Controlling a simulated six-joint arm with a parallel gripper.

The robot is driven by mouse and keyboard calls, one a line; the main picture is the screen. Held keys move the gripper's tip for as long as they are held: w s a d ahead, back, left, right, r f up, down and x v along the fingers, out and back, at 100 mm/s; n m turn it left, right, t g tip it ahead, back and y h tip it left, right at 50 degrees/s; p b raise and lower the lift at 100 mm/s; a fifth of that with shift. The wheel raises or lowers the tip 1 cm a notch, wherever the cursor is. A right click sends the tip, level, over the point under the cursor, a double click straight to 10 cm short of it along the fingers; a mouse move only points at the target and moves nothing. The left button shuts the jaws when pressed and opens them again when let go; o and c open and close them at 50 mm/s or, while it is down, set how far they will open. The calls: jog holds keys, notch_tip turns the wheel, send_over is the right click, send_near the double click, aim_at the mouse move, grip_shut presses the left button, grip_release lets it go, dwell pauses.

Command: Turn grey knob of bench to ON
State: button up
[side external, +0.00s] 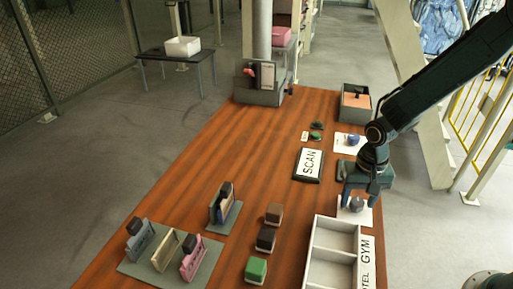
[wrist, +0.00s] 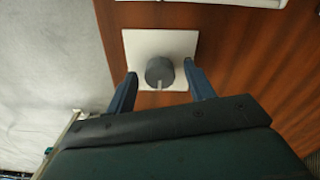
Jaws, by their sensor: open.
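The grey knob (wrist: 160,72) sits on a white square plate (wrist: 135,45) on the wooden bench. It has a pale pointer mark on its lower side in the wrist view. The grey knob (side external: 356,204) also shows in the side view, near the bench's right edge. My gripper (wrist: 158,80) is open, with one finger on each side of the knob and a gap on both sides. In the side view my gripper (side external: 366,196) is low over the plate, pointing down. No ON lettering is readable on the plate.
A blue knob (side external: 353,140) on another white plate lies farther back. A SCAN sign (side external: 309,164) is to the left. A white divided tray (side external: 318,222) with a GYM label stands close in front. The wooden bench (side external: 240,150) is bare at middle left.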

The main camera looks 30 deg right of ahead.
aim_at(358, 201)
jog(key=shift+r, duration=0.1)
notch_tip(358, 201, up, 14)
jog(key=shift+f, duration=0.2)
dwell(0.5)
jog(key=s+d+r+n+t, duration=0.1)
jog(key=s+r+n+t, duration=0.1)
jog(key=s+r, duration=0.3)
jog(key=s+d+r+n+t, duration=0.1)
jog(key=s+r+n+t, duration=0.2)
jog(key=s, duration=1)
notch_tip(358, 201, up, 3)
jog(key=shift+s+d+f+n+t, duration=0.15)
jog(key=shift+d+n+t, duration=0.2)
jog(key=shift+n, duration=0.25)
